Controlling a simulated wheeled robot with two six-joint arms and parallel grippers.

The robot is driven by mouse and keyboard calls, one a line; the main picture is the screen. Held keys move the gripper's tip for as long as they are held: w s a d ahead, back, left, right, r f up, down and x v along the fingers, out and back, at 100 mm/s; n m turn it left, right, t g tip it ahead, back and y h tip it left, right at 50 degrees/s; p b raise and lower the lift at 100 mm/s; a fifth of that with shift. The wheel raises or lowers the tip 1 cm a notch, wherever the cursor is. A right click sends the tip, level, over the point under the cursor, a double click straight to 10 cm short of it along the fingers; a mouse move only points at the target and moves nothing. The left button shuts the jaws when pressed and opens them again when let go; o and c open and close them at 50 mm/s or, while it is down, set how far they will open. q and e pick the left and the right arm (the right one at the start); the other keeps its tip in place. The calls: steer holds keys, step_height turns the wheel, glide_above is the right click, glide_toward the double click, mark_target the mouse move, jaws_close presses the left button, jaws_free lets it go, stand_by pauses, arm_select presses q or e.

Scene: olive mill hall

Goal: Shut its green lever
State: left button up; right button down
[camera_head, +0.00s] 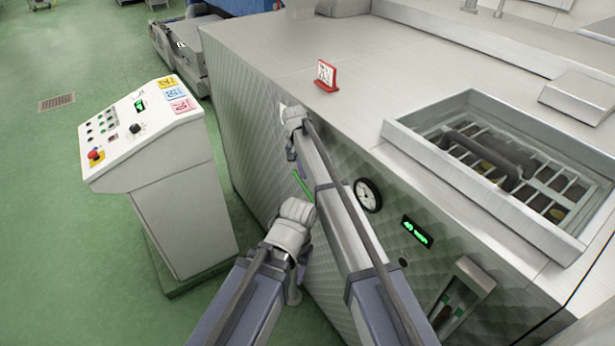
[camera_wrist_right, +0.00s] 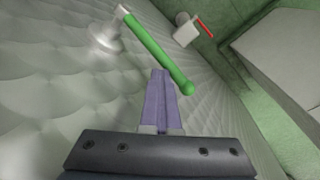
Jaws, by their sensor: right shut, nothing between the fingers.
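The green lever (camera_head: 303,186) sits on the quilted metal side of the big machine, partly hidden by my right arm in the head view. In the right wrist view the lever (camera_wrist_right: 155,52) runs from a pale metal pivot at upper left to a rounded end near the middle. My right gripper (camera_head: 291,152) is small and partly hidden against the machine side. In the right wrist view its purple fingers (camera_wrist_right: 162,76) are shut and empty, with their tips close beside the lever; contact cannot be told. My left arm is beside the machine; its gripper cannot be made out.
A round gauge (camera_head: 368,195), a green display (camera_head: 416,231) and a recessed panel (camera_head: 461,297) are on the machine side. A control console (camera_head: 170,165) stands to the left. A red-handled fitting (camera_wrist_right: 204,28) is beyond the lever. Green floor (camera_head: 60,200) is clear at far left.

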mark_target(299, 179)
steer(key=f+b, duration=0.1)
steer(key=w+a+f+b, duration=0.1)
steer(key=f, duration=0.1)
steer(key=f+b, duration=0.1)
steer(key=b, duration=0.1)
steer(key=shift+w+a+f, duration=0.15)
steer(key=shift+w+a, duration=0.1)
steer(key=shift+w, duration=0.15)
arm_select(q)
steer(key=f, duration=0.4)
steer(key=shift+s+f, duration=0.25)
steer(key=shift+f, duration=0.15)
arm_select(e)
steer(key=shift+s+f, duration=0.1)
steer(key=shift+s, duration=0.1)
